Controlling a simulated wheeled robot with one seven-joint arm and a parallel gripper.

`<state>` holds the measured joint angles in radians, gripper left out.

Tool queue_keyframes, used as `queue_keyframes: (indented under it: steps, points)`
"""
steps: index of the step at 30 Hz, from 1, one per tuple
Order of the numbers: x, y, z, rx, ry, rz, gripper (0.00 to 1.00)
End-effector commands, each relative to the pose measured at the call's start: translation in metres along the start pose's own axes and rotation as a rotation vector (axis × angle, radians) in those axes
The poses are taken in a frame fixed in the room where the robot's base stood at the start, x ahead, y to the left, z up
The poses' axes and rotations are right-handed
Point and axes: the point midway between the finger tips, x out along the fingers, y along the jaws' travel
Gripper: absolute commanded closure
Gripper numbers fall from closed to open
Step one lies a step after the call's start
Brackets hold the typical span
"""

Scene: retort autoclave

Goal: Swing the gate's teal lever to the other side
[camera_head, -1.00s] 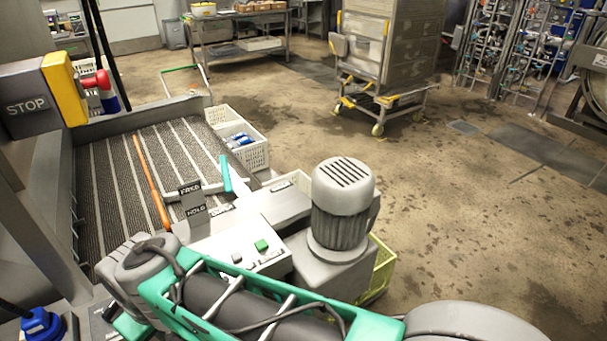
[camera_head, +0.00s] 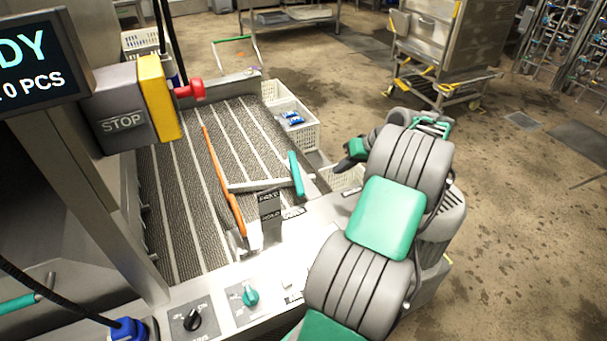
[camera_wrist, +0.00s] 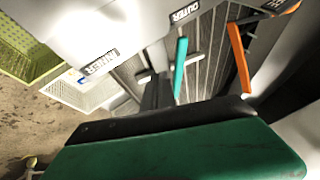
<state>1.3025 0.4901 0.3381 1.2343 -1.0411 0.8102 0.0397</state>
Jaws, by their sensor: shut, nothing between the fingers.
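The teal lever (camera_head: 296,174) stands at the right edge of the belt in the head view. A grey bar joins its side to the orange gate arm (camera_head: 222,180), which lies lengthwise over the belt. The wrist view shows the lever (camera_wrist: 180,65) near the OUTER label (camera_wrist: 185,12), with the orange arm (camera_wrist: 238,58) to its right. My gripper (camera_head: 345,163) is shut and empty, right of the lever and apart from it, pointing left. Its green and black body covers the lower wrist view. The lever's lower end is partly hidden there.
A STOP box (camera_head: 122,122) with a red knob stands left of the belt. A dark sign (camera_head: 269,206) rises between belt and panel. Teal (camera_head: 250,296) and black knobs sit on the front panel. White crates (camera_head: 293,125) stand beyond the lever. An INNER label (camera_wrist: 100,62) shows in the wrist view.

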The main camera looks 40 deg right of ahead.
Motion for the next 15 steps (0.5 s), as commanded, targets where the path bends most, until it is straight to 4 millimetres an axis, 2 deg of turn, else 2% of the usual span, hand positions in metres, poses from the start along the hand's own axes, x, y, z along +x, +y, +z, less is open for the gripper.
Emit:
queue_keyframes:
  steps: [1, 5, 15]
  points:
    - [0.004, 0.011, 0.005, 0.003, 0.009, 0.000, 1.00]
    - [0.013, 0.010, 0.003, -0.001, 0.009, -0.005, 1.00]
    - [0.083, 0.009, 0.002, 0.001, 0.007, -0.004, 1.00]
